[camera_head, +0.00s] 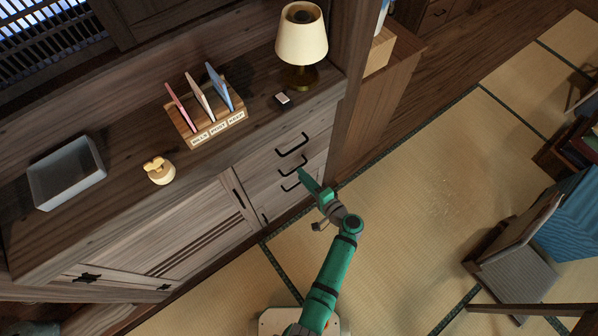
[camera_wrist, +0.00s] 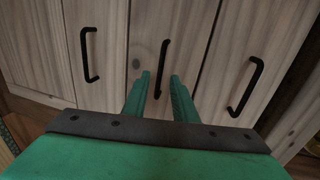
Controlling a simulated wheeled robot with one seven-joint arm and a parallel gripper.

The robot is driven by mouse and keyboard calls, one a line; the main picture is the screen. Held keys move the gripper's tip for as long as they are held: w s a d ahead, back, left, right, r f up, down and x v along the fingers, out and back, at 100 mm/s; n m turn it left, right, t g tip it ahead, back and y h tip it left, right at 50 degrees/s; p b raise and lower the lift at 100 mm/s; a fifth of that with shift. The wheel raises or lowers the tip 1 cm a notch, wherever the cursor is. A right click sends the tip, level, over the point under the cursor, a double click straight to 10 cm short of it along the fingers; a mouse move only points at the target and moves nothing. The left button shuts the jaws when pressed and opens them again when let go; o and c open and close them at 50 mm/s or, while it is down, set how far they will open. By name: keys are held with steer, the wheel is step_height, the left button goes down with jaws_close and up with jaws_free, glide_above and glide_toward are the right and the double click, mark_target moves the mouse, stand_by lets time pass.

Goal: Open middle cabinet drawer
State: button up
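The wooden cabinet (camera_head: 215,185) has a stack of three drawers at its right end, each with a black bar handle. The middle drawer (camera_wrist: 182,35) looks flush with the others. Its handle (camera_wrist: 162,68) shows in the centre of the wrist view. My gripper (camera_wrist: 160,75) has its two green fingers apart, with the middle handle in line with the gap between them. The lower end of that handle appears between the fingers; I cannot tell whether they touch it. In the head view my gripper (camera_head: 302,173) is close to the drawer fronts, partly covering them.
On the cabinet top stand a lamp (camera_head: 302,40), a wooden rack (camera_head: 212,124) with upright cards, a small yellowish pot (camera_head: 159,172) and a grey tray (camera_head: 67,173). A chair (camera_head: 515,255) stands at the right. Tatami floor (camera_head: 420,210) lies open in front of the drawers.

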steer(key=shift+x, duration=1.65)
jaws_close()
